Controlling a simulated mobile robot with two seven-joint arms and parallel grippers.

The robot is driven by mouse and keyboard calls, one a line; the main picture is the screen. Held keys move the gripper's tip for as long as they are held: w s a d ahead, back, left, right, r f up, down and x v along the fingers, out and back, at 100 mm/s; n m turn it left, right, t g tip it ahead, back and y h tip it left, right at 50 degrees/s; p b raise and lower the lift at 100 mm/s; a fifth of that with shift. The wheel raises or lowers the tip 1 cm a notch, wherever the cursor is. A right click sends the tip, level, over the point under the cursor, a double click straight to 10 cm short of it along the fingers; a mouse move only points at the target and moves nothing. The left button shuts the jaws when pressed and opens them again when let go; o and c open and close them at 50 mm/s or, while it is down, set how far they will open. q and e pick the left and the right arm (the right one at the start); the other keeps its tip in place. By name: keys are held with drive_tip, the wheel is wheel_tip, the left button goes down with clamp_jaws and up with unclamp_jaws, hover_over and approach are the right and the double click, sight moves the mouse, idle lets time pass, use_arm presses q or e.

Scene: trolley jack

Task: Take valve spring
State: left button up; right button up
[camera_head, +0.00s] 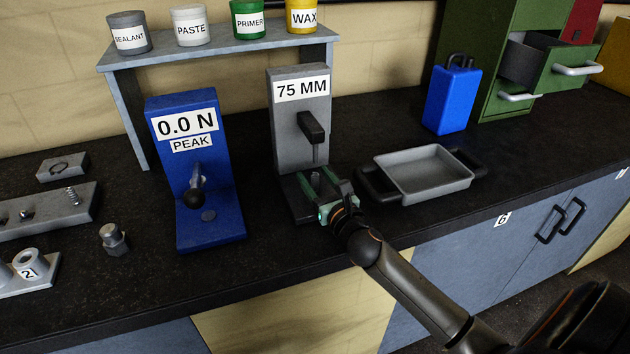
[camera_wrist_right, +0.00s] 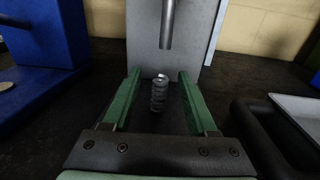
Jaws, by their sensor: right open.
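A small dark coiled valve spring (camera_wrist_right: 159,93) stands upright at the foot of the grey gauge labelled 75 MM (camera_head: 285,118). In the right wrist view it is between the two green fingers of my right gripper (camera_wrist_right: 159,77), with a visible gap on each side. A round metal plunger (camera_wrist_right: 167,25) hangs above the spring, apart from it. In the head view my right gripper (camera_head: 317,178) reaches in over the gauge's base and is open; the spring is hard to make out there. My left gripper is not in view.
A blue tester (camera_head: 190,150) reading 0.0 N stands left of the gauge. A grey tray (camera_head: 425,195) with black handles is on its right. Another spring (camera_head: 73,195) stands on a grey rack (camera_head: 50,215) at far left. A bolt (camera_head: 113,240) stands nearby.

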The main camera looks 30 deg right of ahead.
drive_tip(key=shift+w, duration=0.2)
clamp_jaws()
idle(0.4)
